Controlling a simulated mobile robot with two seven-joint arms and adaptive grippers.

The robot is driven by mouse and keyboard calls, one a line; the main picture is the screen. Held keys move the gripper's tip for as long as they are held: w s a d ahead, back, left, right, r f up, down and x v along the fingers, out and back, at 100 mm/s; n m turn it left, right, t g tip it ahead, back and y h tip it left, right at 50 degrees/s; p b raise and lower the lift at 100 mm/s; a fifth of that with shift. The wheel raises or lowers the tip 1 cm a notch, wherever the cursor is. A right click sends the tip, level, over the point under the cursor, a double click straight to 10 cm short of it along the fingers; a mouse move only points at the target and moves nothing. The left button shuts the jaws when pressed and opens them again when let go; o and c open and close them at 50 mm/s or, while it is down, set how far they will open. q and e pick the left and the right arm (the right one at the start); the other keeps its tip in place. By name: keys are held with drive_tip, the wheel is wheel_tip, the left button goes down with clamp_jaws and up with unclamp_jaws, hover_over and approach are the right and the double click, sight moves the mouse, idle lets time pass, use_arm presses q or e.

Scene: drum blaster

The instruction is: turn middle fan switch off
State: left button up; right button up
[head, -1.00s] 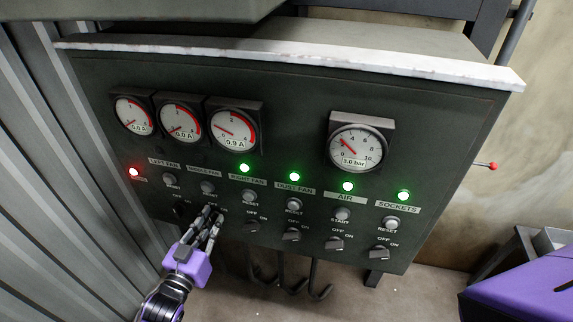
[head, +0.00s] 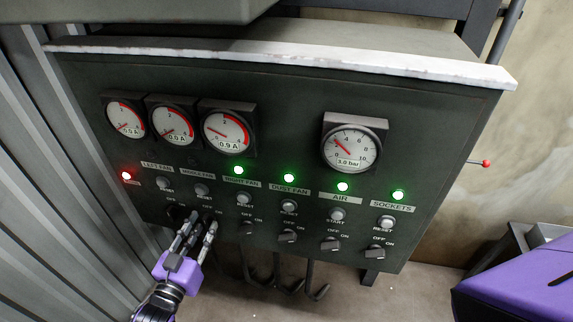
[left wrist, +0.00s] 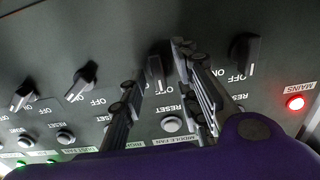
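The grey control panel (head: 300,120) carries a row of dark rotary switches. The middle fan label (head: 197,173) and its reset button (head: 201,190) show in the head view. My left gripper (head: 197,229) reaches up from below, its two fingers apart at the middle fan switch. In the left wrist view, upside down, the middle fan switch (left wrist: 156,68) lies between the fingers of the gripper (left wrist: 158,75). I cannot tell whether either finger touches it, or its exact setting. Fingers partly hide it in the head view. My right gripper is not in view.
The left fan switch (left wrist: 245,52) and right fan switch (head: 247,229) flank it closely. The mains lamp (head: 126,175) is red; several green lamps glow from the right fan onward. A corrugated wall (head: 60,210) stands close on the left. Hooks (head: 289,280) hang below.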

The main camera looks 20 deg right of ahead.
use_arm(q)
drive_tip(key=v, duration=1)
drive_tip(key=shift+s+a+r, duration=0.15)
drive_tip(key=shift+s, duration=0.1)
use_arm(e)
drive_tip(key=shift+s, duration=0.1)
use_arm(q)
drive_tip(key=s+a+f+n+g+y+p, duration=0.1)
drive_tip(key=s+a+f+n+g+y, duration=0.1)
drive_tip(key=s, duration=0.7)
drive_tip(key=s+a+f+n+g+y+p, duration=0.1)
drive_tip(key=s+a+f+y, duration=0.3)
drive_tip(key=s, duration=0.6)
drive_tip(key=s+a+f+n+g+y+p, duration=0.1)
drive_tip(key=s+a+f+n+g+y, duration=0.2)
drive_tip(key=s+a+f, duration=0.3)
drive_tip(key=s+f+y, duration=0.1)
drive_tip(key=s+f, duration=0.1)
drive_tip(key=s, duration=0.1)
drive_tip(key=shift+s+a+f+n+p, duration=0.2)
drive_tip(key=shift+s+a+n+p, duration=0.1)
drive_tip(key=shift+s+p, duration=0.1)
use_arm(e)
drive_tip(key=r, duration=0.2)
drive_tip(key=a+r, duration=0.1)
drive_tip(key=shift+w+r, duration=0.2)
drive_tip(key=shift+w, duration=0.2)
